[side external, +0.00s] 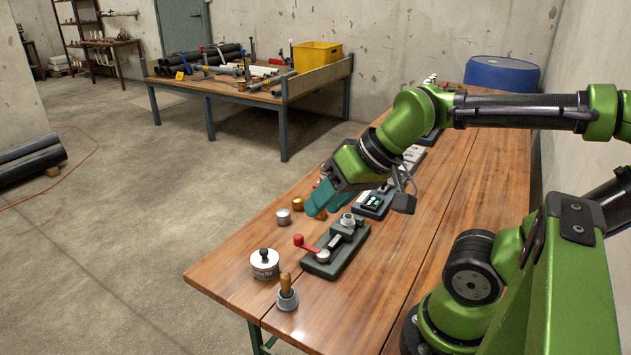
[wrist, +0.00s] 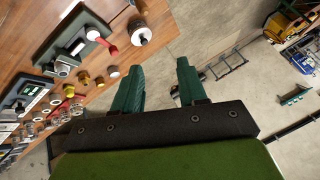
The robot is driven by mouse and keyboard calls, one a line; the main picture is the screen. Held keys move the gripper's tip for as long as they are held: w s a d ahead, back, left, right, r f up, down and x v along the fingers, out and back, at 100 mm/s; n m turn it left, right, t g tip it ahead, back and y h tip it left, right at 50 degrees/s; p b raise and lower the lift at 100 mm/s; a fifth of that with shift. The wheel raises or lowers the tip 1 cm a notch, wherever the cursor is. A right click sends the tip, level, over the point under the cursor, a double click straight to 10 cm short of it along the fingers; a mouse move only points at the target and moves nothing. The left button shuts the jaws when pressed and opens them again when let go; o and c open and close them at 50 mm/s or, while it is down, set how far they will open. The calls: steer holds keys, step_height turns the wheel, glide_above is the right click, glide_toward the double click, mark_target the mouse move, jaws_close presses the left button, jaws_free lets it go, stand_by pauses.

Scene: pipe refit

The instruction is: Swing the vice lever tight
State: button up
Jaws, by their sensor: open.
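The vice is a dark green block (side external: 345,250) on the near part of the wooden bench, with a metal pivot and a grey fitting (side external: 347,221) at its far end. Its red-knobbed lever (side external: 304,243) sticks out to the left of the base. In the wrist view the vice (wrist: 72,45) lies at upper left, its red lever (wrist: 107,46) pointing right. My gripper (side external: 319,200) has teal fingers and hangs above and beyond the vice, apart from the lever. In the wrist view its fingers (wrist: 160,67) are spread with nothing between them.
A round tin with a black knob (side external: 265,264) and a grey cup with a wooden handle (side external: 287,297) stand near the lever. A silver cylinder (side external: 283,217) and brass fittings (side external: 298,203) sit beyond it. Another green fixture (side external: 372,206) is behind the vice. Bench right of the vice is clear.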

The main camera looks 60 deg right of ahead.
steer(key=shift+m+g+h, duration=0.3)
steer(key=shift+m+g, duration=0.5)
steer(key=shift+g, duration=0.1)
steer(key=w+d+f, duration=0.2)
steer(key=w+d, duration=0.1)
steer(key=shift+w+d, duration=0.15)
jaws_close()
steer(key=w+d+f+m+g+y, duration=0.1)
steer(key=w+d+f+m+g, duration=0.2)
steer(key=d, duration=0.6)
steer(key=w+d+f+m+g+y, duration=0.1)
steer(key=w+d+f+m+g, duration=0.2)
steer(key=w+d+m, duration=0.4)
steer(key=shift+w+d+f+y, duration=0.35)
steer(key=shift+w+d+y, duration=0.05)
steer(key=shift+w+d, duration=0.55)
